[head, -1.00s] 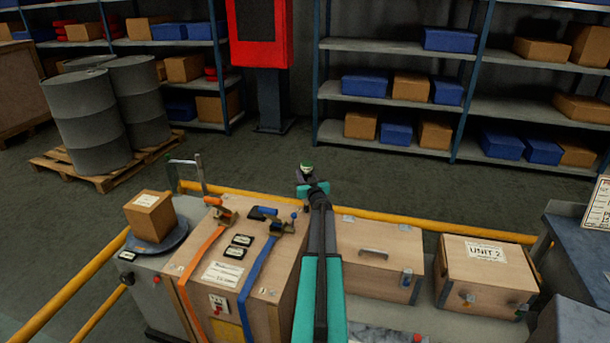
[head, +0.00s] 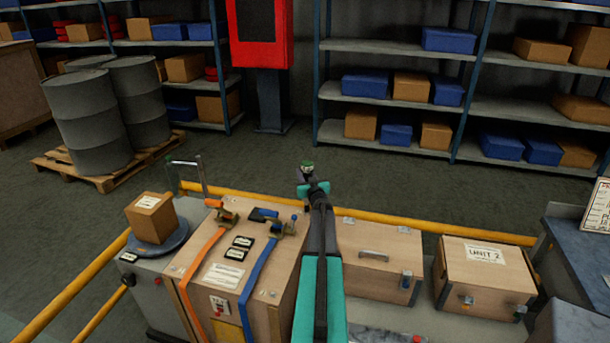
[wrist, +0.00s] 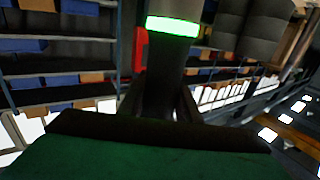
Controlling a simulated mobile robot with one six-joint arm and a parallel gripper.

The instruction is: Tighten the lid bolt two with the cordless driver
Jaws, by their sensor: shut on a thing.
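My gripper (head: 304,181) is at the end of my teal and black arm, raised above and beyond the tall wooden crate (head: 240,255). It is shut on a dark tool with a green band, which looks like the cordless driver (head: 307,167). In the wrist view the driver (wrist: 165,70) stands between the fingers, its ring (wrist: 172,26) glowing bright green. Its tip is not clear. The tall crate's lid carries an orange strap (head: 203,253), a blue strap (head: 258,272) and small bolt-like spots near its corners. I cannot tell which is lid bolt two. My arm hides part of the crate's right side.
A closed wooden box (head: 375,262) and a box marked UNIT 2 (head: 485,278) stand to the right. A small carton (head: 151,217) sits at the left. A yellow rail (head: 395,225) runs behind. Shelves and drums (head: 88,125) are farther back; the floor between is clear.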

